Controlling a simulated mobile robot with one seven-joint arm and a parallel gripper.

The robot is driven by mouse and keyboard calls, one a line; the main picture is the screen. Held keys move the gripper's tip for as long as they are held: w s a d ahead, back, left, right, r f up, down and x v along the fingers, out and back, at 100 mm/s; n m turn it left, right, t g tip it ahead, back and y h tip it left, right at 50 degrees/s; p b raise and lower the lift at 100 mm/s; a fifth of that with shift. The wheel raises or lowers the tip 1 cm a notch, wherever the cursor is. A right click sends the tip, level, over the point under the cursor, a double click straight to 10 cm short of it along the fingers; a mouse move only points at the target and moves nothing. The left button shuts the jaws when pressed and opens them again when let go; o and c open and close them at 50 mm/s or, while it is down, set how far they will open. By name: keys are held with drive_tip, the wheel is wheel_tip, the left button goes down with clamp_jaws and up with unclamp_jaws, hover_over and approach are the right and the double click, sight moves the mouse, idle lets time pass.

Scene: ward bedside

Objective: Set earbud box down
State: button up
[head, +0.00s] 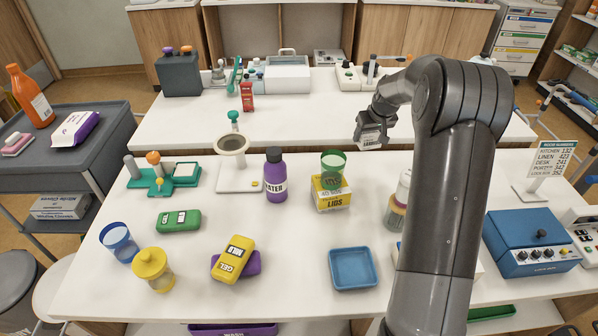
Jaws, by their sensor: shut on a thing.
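My gripper (374,120) is at the upper middle of the head view, shut on a small pale box with a dark printed label, which I take as the earbud box (371,141). The print is too small to read surely. The box hangs below the fingers, in front of the back table's front edge in the picture. I cannot tell how high it is above the white tables. My gripper hides its upper part.
A yellow box with a green cup (333,166), purple bottle (276,180) and blue tray (352,281) stand on the front table (310,245). A pale bottle (397,212) is partly behind my arm. Clear tabletop lies right of the yellow box. A white device (286,75) stands behind.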

drive_tip(key=s+a+n+y, duration=0.1)
drive_tip(key=a+n, duration=0.1)
drive_tip(key=a, duration=2)
drive_tip(key=f, duration=0.5)
drive_tip(key=shift+s+a+f, duration=0.15)
drive_tip(key=shift+s+f, duration=0.05)
drive_tip(key=shift+f, duration=2.15)
drive_tip(key=shift+f, duration=0.1)
drive_tip(key=o, duration=1)
